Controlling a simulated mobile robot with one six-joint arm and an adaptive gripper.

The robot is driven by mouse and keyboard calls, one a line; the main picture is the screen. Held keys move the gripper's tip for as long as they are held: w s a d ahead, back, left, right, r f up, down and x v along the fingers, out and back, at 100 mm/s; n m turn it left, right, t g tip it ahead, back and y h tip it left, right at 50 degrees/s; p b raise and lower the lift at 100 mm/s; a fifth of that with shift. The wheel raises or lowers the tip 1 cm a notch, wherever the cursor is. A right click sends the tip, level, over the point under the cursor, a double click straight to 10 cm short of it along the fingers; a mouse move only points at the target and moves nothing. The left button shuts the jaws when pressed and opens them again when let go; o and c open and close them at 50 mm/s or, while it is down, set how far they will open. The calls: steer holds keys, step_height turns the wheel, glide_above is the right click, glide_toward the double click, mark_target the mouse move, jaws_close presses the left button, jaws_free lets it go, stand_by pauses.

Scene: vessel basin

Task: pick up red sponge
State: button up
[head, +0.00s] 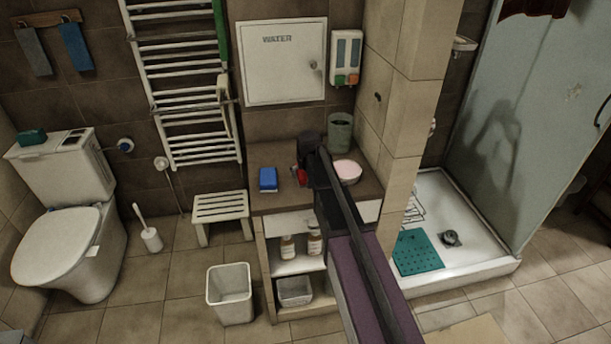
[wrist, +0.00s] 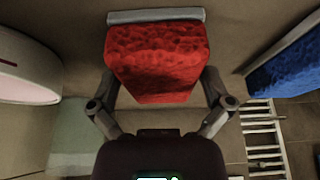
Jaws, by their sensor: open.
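The red sponge (head: 301,177) lies on the top of the low brown cabinet, partly hidden by my dark arm and gripper in the head view. In the wrist view the red sponge (wrist: 158,58) fills the upper middle, with a grey strip along its far edge. My gripper (wrist: 160,88) is open, with one finger on each side of the sponge's near part. Small gaps seem to show between the fingers and the sponge; whether anything touches is unclear.
A blue sponge (head: 268,179) lies to the left on the cabinet top (head: 265,155). A round pink-topped dish (head: 346,171) sits to the right, with a green-grey cup (head: 340,130) behind it. A white stool (head: 221,207) stands left of the cabinet.

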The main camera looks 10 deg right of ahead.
stand_by(0.3)
steer(key=c, duration=0.5)
steer(key=shift+r, duration=0.2)
step_height(320, 180, up, 10)
steer(key=p, duration=1)
stand_by(0.6)
